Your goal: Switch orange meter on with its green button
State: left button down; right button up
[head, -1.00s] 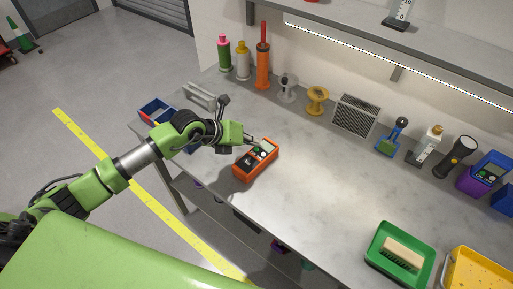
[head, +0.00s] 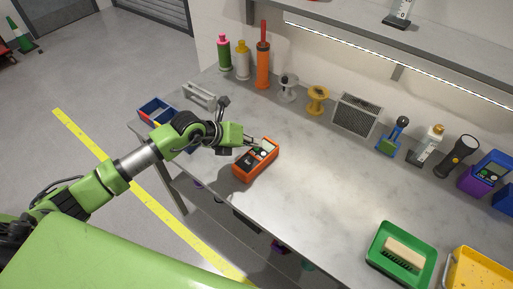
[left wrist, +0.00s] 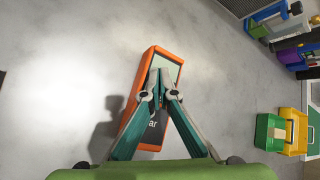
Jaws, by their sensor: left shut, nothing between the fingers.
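The orange meter (head: 256,160) lies on the grey workbench near its front edge, with a pale screen, a dark face and small buttons. It also shows in the left wrist view (left wrist: 150,60), where my fingers cover the middle of its face. My left gripper (head: 256,146) is shut and empty, its fingertips over the meter's face. In the left wrist view the shut fingertips (left wrist: 159,75) lie just below the pale screen. The green button is hidden there, and I cannot tell whether the tips touch the meter. My right gripper is not in view.
A blue and red bin (head: 156,110) and a grey handle-shaped piece (head: 199,96) stand left of the meter. Bottles, spools and a vented box (head: 355,115) line the back. A green tray (head: 401,254) with a brush is at right. The bench's middle is clear.

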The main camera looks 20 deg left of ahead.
aim_at(254, 149)
pick_arm(q)
jog(key=shift+f, duration=0.25)
dwell(0.3)
jog(key=shift+r, duration=0.1)
jog(key=shift+r+p, duration=0.4)
jog(key=shift+r, duration=0.25)
jog(key=shift+r, duration=0.1)
notch_tip(254, 149, up, 6)
jog(key=p, duration=0.4)
jog(key=shift+p, duration=0.3)
